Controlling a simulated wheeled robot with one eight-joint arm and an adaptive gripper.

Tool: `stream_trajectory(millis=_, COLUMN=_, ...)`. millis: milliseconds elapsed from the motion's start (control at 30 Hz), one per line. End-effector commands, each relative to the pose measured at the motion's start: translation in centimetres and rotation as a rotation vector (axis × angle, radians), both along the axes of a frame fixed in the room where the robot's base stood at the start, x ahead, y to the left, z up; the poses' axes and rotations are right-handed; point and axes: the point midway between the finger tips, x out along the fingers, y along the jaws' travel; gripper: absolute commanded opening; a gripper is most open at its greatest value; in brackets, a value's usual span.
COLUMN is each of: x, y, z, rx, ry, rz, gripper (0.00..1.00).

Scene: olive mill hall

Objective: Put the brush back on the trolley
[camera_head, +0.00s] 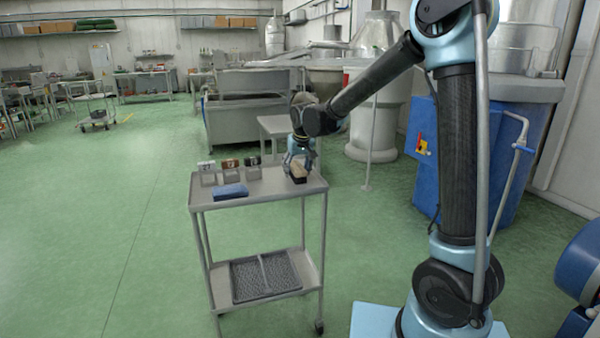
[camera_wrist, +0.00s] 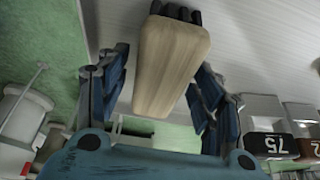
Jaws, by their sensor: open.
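The brush (camera_head: 298,173), a tan wooden block with dark bristles, is on the top shelf of the grey trolley (camera_head: 284,189), near its right end. In the wrist view the brush (camera_wrist: 170,65) shows its wooden back, with black bristles at its far end. My gripper (camera_head: 301,160) is right over the brush. Its blue fingers stand open on both sides of the brush, with gaps visible beside the wood.
Several small numbered boxes (camera_head: 230,172) stand along the trolley's back edge, and a blue block (camera_head: 230,191) lies in front of them. A dark divided tray (camera_head: 265,276) is on the lower shelf. A small grey table (camera_head: 278,125) stands behind.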

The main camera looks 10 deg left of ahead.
Motion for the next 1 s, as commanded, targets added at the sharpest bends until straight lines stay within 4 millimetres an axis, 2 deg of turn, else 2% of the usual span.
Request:
stream_trajectory(millis=600, x=-3.2, y=-1.9, z=8.9, rx=0.000, ry=0.000, rz=0.001, gripper=0.60)
stream_trajectory(millis=800, x=-3.6, y=-2.2, z=10.3, rx=0.000, ry=0.000, rz=0.000, gripper=0.60)
stream_trajectory(millis=1000, x=-3.7, y=-2.4, z=10.5, rx=0.000, ry=0.000, rz=-0.001, gripper=0.60)
